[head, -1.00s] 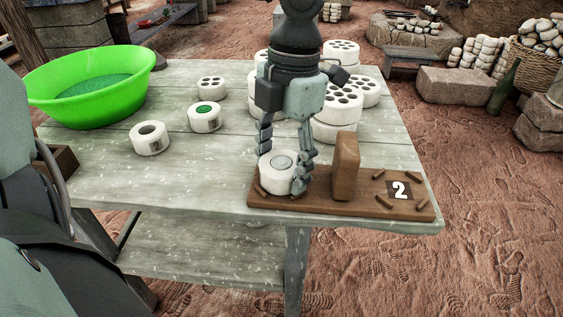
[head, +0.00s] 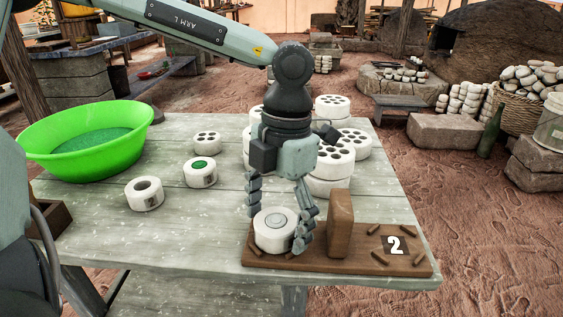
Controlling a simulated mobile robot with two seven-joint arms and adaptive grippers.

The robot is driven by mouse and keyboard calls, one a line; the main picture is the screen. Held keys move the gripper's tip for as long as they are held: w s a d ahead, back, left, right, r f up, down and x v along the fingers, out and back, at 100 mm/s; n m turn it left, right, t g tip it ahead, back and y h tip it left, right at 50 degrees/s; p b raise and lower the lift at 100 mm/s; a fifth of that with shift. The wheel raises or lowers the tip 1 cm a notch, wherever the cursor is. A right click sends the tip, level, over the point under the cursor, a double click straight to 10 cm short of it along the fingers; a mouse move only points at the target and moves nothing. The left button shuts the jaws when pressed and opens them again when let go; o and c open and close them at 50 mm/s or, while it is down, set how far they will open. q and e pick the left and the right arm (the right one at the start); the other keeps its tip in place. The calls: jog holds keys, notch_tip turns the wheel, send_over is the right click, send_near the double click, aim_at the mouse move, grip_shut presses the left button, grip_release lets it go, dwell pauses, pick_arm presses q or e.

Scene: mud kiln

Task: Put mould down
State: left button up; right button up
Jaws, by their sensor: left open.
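A round white mould (head: 272,236) with a disc in its top sits upright on the left part of a brown wooden board marked 2 (head: 418,262). My left gripper (head: 278,222) points down over it, open, with one finger at the mould's left-back side and one at its right side. I cannot tell whether the fingers touch the mould. A brown upright block (head: 340,224) stands on the board just right of the gripper. My right gripper is out of view.
The board lies on a pale wooden table (head: 195,235) near its front right corner. A white ring (head: 145,205), a green-centred white piece (head: 200,181) and a holed piece (head: 207,144) stand left. Holed white stacks (head: 335,158) stand behind the gripper. A green basin (head: 85,165) is far left.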

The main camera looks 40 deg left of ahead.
pick_arm(q)
notch_tip(320, 180, up, 12)
jog(key=w, duration=0.1)
jog(key=shift+w+d+p, duration=0.15)
jog(key=shift+w+p, duration=0.05)
jog(key=shift+p, duration=0.15)
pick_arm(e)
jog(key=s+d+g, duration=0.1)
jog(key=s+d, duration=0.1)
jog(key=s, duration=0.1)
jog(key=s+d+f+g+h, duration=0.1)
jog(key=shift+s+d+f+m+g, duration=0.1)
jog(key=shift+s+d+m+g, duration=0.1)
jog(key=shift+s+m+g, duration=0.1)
